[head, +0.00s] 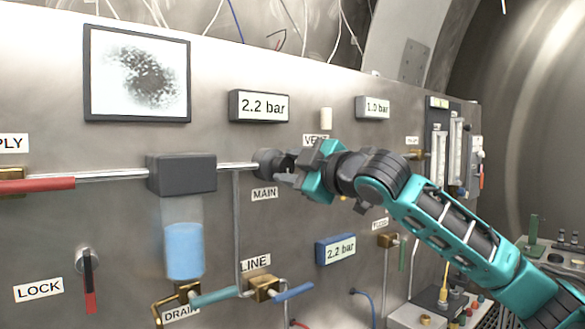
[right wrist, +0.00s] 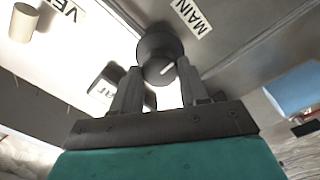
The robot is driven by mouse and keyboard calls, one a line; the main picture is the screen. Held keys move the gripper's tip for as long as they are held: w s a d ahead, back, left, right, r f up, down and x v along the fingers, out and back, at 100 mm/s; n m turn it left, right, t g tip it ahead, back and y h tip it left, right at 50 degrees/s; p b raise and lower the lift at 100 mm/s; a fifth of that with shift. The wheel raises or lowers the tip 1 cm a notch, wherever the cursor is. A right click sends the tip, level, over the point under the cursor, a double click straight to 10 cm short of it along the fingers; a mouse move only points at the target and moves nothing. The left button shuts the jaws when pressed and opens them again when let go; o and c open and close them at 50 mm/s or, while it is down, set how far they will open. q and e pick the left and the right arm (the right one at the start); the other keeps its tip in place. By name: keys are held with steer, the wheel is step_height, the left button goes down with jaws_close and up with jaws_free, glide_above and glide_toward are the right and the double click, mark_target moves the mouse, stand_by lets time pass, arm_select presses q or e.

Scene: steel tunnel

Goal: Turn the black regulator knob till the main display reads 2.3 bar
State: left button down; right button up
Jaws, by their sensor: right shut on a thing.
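The black regulator knob (head: 268,163) sits on the steel panel at the end of the pipe, above the MAIN label (head: 264,193). My right gripper (head: 285,168) is shut on the knob from the right. In the right wrist view the knob (right wrist: 158,58) with its white pointer mark lies between the fingertips of the right gripper (right wrist: 157,80). The main display (head: 262,106) above the knob reads 2.2 bar. My left gripper does not show.
A second display (head: 375,107) reads about 1.0 bar, and a blue-framed one (head: 336,249) reads 2.2 bar. A grey filter block (head: 182,174) with a blue bowl (head: 184,250) is left of the knob. Valve handles, including a blue one (head: 293,291), stick out below.

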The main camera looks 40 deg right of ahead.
steer(key=o, duration=1.1)
steer(key=shift+c, duration=0.2)
steer(key=shift+s, duration=0.1)
steer(key=s+b, duration=0.6)
steer(key=s, duration=0.6)
steer(key=shift+s+d+b, duration=0.35)
steer(key=shift+d+b, duration=0.05)
steer(key=shift+d, duration=0.05)
